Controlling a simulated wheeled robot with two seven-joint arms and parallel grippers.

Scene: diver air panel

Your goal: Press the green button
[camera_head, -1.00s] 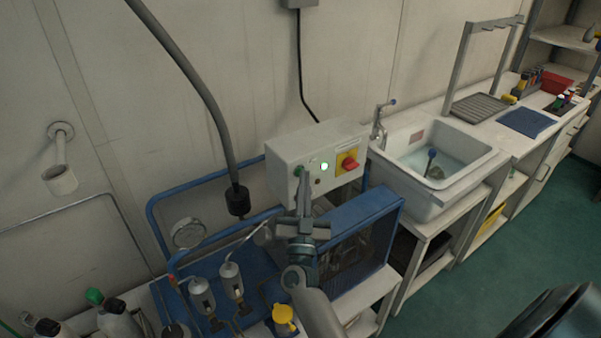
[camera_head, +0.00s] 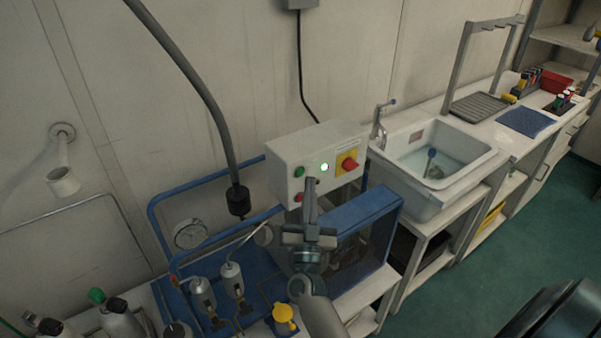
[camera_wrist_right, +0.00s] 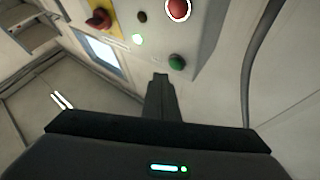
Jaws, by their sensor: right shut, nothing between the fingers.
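The green button (camera_head: 299,171) sits on the left of the front face of a pale control box (camera_head: 285,152). It also shows in the right wrist view (camera_wrist_right: 177,61), uncovered. My right gripper (camera_head: 311,182) is shut and empty, its fingertips in front of the box, just right of and below the green button in the head view. In the wrist view the shut fingertips (camera_wrist_right: 160,76) appear close to the green button, with a visible gap in the picture. Depth to the panel is hard to judge. My left gripper is not in view.
A lit green lamp (camera_head: 324,167), a red button (camera_head: 299,197) and a red rotary switch on yellow (camera_head: 348,163) share the box. A blue-framed unit (camera_head: 375,215) stands below. A sink (camera_head: 440,195) is to the right; a gauge (camera_head: 189,234) is to the left.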

